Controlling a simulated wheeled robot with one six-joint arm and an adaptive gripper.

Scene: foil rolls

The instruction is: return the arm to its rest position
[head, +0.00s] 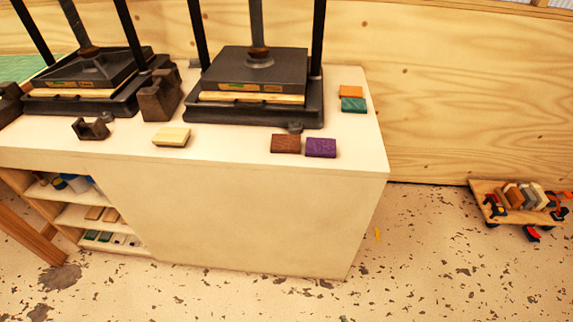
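I cannot see how the arm is posed or whether the gripper is open or shut.
A white workbench (235,215) holds two black presses, one at left (90,75) and one at right (262,75). Small blocks lie on its top, including a cream one (171,137) and a purple one (321,148). A loaded wooden cart (482,187) stands at right. Speckled floor between them is mostly clear.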

